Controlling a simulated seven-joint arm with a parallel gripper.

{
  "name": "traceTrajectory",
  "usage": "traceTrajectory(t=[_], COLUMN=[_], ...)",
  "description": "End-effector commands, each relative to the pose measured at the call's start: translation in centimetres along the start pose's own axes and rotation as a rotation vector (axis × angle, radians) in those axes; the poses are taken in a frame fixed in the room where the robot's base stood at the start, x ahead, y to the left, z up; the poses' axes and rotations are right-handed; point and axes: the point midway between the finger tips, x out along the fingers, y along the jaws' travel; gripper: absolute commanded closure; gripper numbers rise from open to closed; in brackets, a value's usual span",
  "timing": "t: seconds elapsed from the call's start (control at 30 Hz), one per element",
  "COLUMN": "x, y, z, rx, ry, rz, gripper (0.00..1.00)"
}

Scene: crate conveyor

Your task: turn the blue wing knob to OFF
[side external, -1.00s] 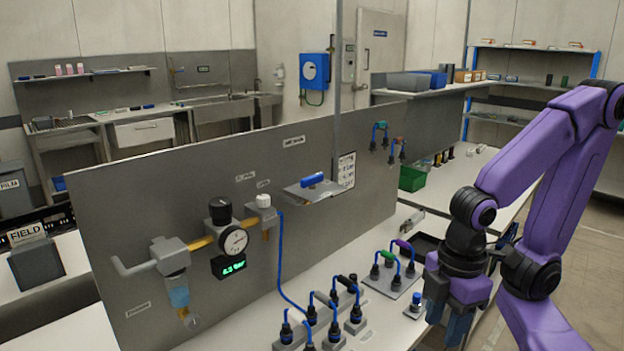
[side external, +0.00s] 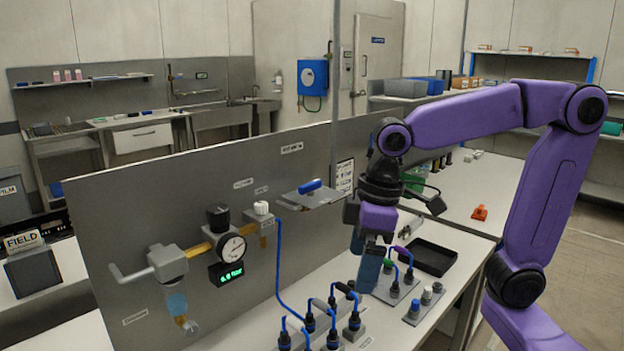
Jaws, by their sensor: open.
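A blue wing knob (side external: 310,186), an elongated blue handle, sits on a grey plate (side external: 300,202) that juts from the upright grey panel. Any OFF mark near it is too small to read. My gripper (side external: 367,275) is in front of the panel, to the right of the knob and lower in the picture, and apart from it. Its fingers point down, are open, and appear to hold nothing. They hide part of the bench and hose fittings behind them.
A pressure gauge (side external: 231,248) and a white-capped fitting (side external: 262,210) with a blue hose are left of the knob. Black-and-blue hose connectors (side external: 335,318) crowd the bench below. A black tray (side external: 434,258) and small round knobs (side external: 427,296) are at right.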

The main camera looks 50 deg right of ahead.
Motion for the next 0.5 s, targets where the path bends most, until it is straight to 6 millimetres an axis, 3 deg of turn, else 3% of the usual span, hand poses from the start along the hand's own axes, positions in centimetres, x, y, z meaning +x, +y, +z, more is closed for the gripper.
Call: traceTrajectory(t=[0.2,0.5], x=[-4.2,-10.3], y=[5.3,13.1], z=[-5.0,-8.3], rx=[0.179,0.413], ry=[0.062,0.141], rz=[0.032,0.092], gripper=[0.00,0.00])
